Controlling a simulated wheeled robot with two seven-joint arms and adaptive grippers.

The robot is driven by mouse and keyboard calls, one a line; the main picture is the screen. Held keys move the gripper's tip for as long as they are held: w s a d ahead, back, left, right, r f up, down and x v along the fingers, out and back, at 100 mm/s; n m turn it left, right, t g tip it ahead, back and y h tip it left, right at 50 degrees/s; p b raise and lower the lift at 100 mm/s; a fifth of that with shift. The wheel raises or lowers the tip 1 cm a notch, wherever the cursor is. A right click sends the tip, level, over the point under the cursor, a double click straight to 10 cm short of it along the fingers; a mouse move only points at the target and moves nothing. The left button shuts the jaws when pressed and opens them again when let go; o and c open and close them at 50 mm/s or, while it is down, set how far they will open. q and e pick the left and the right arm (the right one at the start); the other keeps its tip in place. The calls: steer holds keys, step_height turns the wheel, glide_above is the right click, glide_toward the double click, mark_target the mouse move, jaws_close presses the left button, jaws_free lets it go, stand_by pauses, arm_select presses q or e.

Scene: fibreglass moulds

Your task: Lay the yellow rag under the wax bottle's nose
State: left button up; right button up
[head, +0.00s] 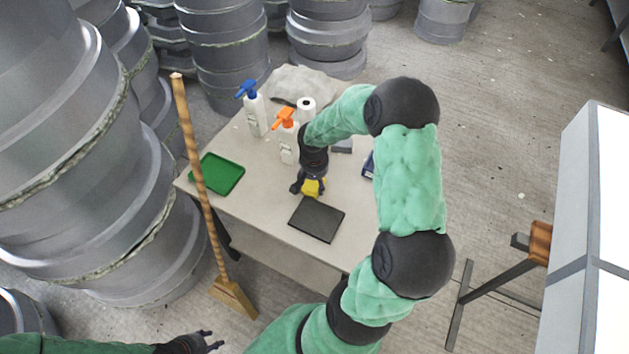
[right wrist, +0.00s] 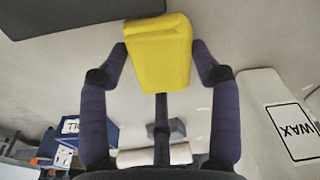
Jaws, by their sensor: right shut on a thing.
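My right gripper (head: 312,186) is shut on the yellow rag (head: 313,188), a folded block pinched between the fingertips in the right wrist view (right wrist: 160,52). It is over the table, between the orange-trigger bottle and the dark flat pad; any gap beneath the rag is hard to judge. A white bottle labelled WAX (right wrist: 293,130) lies to the right in the right wrist view, apart from the rag. It appears to be the white bottle with the orange trigger (head: 287,140) in the head view. My left gripper (head: 211,342) is low at the left, empty with fingers apart.
On the table (head: 262,210) are a green tray (head: 218,174), a blue-trigger bottle (head: 254,112), a white roll (head: 307,106), a crumpled grey cloth (head: 300,84) and the dark pad (head: 317,219). A broom (head: 205,190) stands at the left table edge. Stacked grey moulds fill the left.

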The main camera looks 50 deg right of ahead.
steer(key=shift+f, duration=0.1)
steer(key=o, duration=1.2)
